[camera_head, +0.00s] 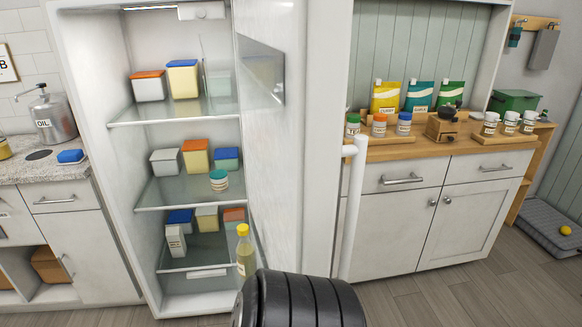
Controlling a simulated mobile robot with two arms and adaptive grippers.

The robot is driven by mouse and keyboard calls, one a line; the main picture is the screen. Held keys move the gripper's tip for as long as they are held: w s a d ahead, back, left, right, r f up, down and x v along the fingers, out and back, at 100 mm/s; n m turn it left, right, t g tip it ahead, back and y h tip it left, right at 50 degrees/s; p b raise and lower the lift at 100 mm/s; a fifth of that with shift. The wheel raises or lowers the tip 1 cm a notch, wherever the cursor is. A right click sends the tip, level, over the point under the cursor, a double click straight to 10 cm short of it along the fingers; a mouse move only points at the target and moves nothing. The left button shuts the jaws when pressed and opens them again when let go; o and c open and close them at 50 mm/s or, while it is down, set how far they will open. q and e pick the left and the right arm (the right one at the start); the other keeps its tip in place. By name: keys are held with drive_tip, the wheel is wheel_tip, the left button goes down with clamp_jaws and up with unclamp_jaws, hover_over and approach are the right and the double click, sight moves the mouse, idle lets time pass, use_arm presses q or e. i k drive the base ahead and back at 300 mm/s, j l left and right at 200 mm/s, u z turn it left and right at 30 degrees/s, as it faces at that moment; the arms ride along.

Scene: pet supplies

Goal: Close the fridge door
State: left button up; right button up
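The fridge (83,90) stands open at centre left, showing several stocked glass shelves. Its white door (323,110) is swung far out toward me, seen nearly edge-on, with its inner face turned left toward the shelves. A white vertical bar handle (354,205) stands off the door's outer side, on the right. A yellow bottle (245,252) stands low by the door's inner side, its base hidden by a black ribbed part of my own arm at the bottom centre. That part overlaps the door's lower end in view; contact cannot be told. Neither gripper's fingers show.
A wooden-topped cabinet (440,149) with jars and bags stands right of the door. A counter (70,175) with an oil can (52,118) is left of the fridge. Wooden floor (430,300) is clear at lower right; a grey mat (550,225) lies far right.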

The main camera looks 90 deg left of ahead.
sight(290, 63)
drive_tip(key=i+u, duration=0.2)
drive_tip(key=u, duration=0.3)
drive_tip(key=i+u, duration=0.2)
drive_tip(key=u, duration=0.25)
drive_tip(key=i+l+u, duration=0.1)
drive_tip(key=u, duration=0.4)
drive_tip(key=i+l+u, duration=0.2)
drive_tip(key=u, duration=0.25)
drive_tip(key=i+l+u, duration=0.1)
drive_tip(key=u, duration=0.35)
drive_tip(key=i+l+u, duration=0.2)
drive_tip(key=u, duration=0.25)
drive_tip(key=i+l+u, duration=0.1)
drive_tip(key=u, duration=0.3)
drive_tip(key=i+l+u, duration=0.1)
drive_tip(key=l+u, duration=0.2)
drive_tip(key=u, duration=0.15)
drive_tip(key=l+u, duration=0.25)
drive_tip(key=u, duration=0.2)
